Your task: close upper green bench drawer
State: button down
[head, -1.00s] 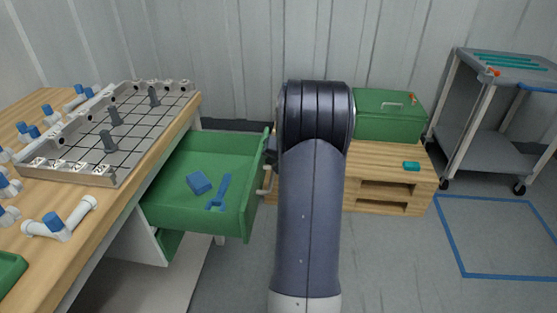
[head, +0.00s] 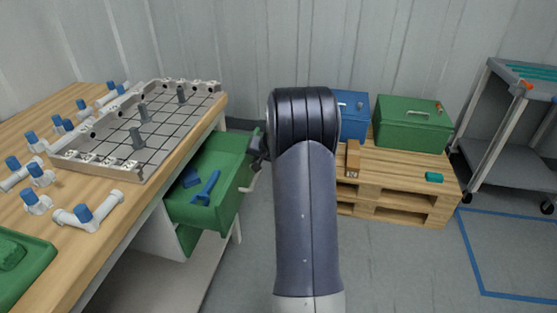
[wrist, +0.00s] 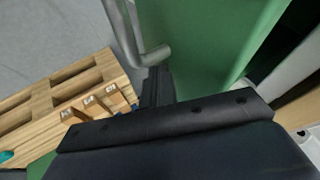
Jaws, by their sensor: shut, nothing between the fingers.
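The upper green bench drawer (head: 222,212) stands partly open, sticking out to the right from under the wooden bench. Inside lie a blue block (head: 190,178) and a blue piece with a long shaft (head: 207,188). The drawer has a pale bar handle (head: 250,183) on its front. My gripper (head: 257,150) is at the drawer's front, near the top edge, partly hidden by my arm. In the wrist view my gripper (wrist: 158,85) is shut and empty, close against the green front (wrist: 205,45) beside the handle (wrist: 152,56). Whether the fingertips touch the front I cannot tell.
The bench (head: 140,205) holds a gridded tray (head: 135,130) and several white pipe fittings with blue caps. A pallet (head: 400,190) with a blue box (head: 353,115) and a green box (head: 412,122) stands behind my arm. A grey cart (head: 510,130) stands right. Floor lies clear front right.

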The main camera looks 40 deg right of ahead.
jog(key=p, duration=0.3)
send_over(229, 171)
dwell(0.5)
